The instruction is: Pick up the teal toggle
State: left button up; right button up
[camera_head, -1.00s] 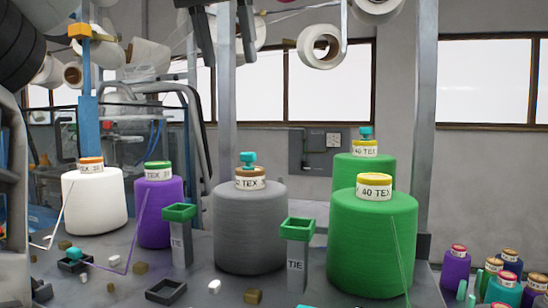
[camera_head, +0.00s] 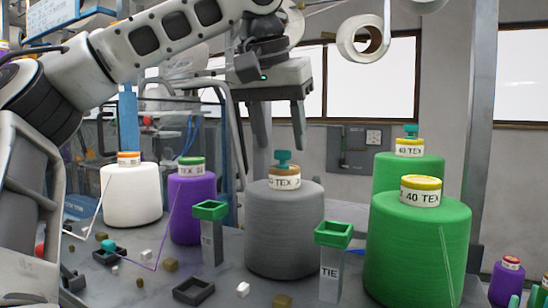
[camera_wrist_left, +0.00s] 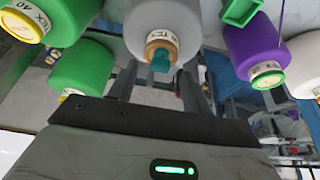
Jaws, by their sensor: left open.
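A teal toggle (camera_head: 283,159) stands on the labelled top of the grey yarn cone (camera_head: 284,230). A second teal toggle (camera_head: 411,130) stands on the rear green cone, and a third (camera_head: 108,244) is at a small dark tray on the left. My left gripper (camera_head: 278,143) is open, pointing down just above the grey cone's toggle. In the left wrist view, that toggle (camera_wrist_left: 160,62) appears between the two finger ends (camera_wrist_left: 156,80); I see no contact. My right gripper is not in view.
The front green cone (camera_head: 418,250) and rear green cone (camera_head: 408,176) stand right of the grey cone. A purple cone (camera_head: 192,215) and white cone (camera_head: 131,195) stand left. Green-topped TIE posts (camera_head: 331,265) and small blocks (camera_head: 243,290) are in front.

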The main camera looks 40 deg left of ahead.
pick_arm(q)
jog(key=shift+x, duration=0.9)
jog(key=c, duration=0.9)
jog(key=shift+r, duration=0.1)
jog(key=shift+r, duration=0.5)
notch_tip(320, 180, up, 3)
jog(key=shift+f, duration=0.2)
jog(key=s+d+r, duration=0.2)
jog(key=s+r, duration=0.1)
jog(key=s, duration=0.1)
jog(key=s+d+r, duration=0.2)
jog(key=s+r, duration=0.1)
jog(key=s, duration=0.1)
jog(key=s+d+r, duration=0.2)
jog(key=s+r, duration=0.1)
jog(key=s, duration=0.1)
jog(key=shift+s+d+r, duration=0.2)
